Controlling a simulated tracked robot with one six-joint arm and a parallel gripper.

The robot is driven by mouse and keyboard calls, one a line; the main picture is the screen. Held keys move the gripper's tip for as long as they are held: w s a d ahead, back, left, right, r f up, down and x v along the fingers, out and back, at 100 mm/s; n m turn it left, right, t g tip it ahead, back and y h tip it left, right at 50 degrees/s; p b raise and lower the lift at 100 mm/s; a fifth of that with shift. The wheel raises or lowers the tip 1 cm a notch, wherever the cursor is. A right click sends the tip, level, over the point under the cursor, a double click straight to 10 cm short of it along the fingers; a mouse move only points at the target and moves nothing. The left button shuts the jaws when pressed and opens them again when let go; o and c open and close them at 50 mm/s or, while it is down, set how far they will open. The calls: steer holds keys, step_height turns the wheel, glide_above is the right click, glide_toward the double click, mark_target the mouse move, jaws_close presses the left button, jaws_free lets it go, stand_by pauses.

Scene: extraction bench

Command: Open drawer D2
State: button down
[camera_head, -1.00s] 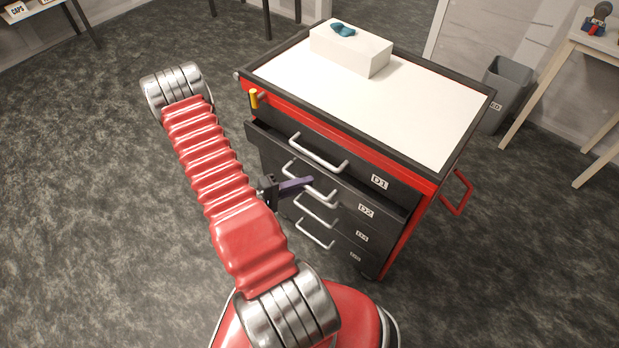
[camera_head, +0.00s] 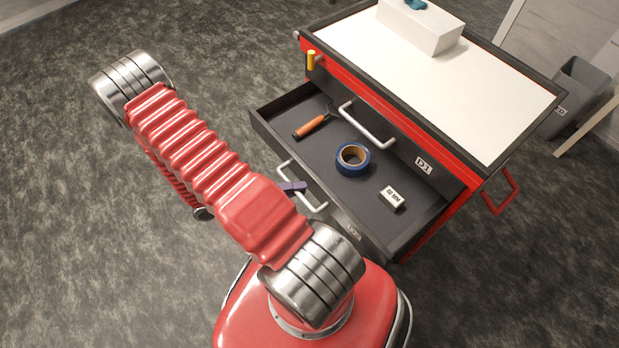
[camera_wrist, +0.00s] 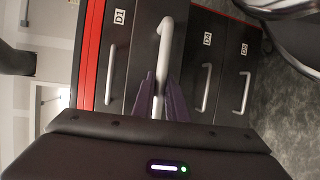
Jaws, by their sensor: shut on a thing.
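Drawer D2 (camera_head: 262,122) stands pulled well out of the red and black cabinet, below closed drawer D1 (camera_head: 400,150). My gripper (camera_head: 293,187) is at the outer face of D2, shut on its silver handle (camera_head: 318,208). In the wrist view the purple fingers of my gripper (camera_wrist: 158,100) sit on both sides of the upright-looking handle (camera_wrist: 165,42). Inside D2 lie an orange-handled tool (camera_head: 310,126), a blue tape roll (camera_head: 352,160) and a small white labelled box (camera_head: 392,197). D2's label is hidden in the wrist view.
The cabinet's white top (camera_head: 470,95) carries a white box (camera_head: 420,28) with a teal thing on it. A red side handle (camera_head: 503,192) sticks out at right. A grey bin (camera_head: 575,95) stands beyond. Lower drawers D4 (camera_wrist: 208,40) and D5 look closed. The floor at left is clear.

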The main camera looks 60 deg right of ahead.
steer(key=shift+w+a+f, duration=0.1)
steer(key=shift+w+a, duration=0.25)
steer(key=shift+a, duration=0.5)
steer(key=shift+w+a+f, duration=0.1)
steer(key=shift+w+a, duration=0.25)
steer(key=shift+a, duration=0.45)
steer(key=c, duration=1.8)
jaws_free()
steer(key=shift+r, duration=0.1)
steer(key=shift+o, duration=0.2)
steer(key=shift+w, duration=0.1)
steer(key=v, duration=1.3)
steer(key=shift+w+a, duration=0.2)
steer(key=shift+r, duration=0.15)
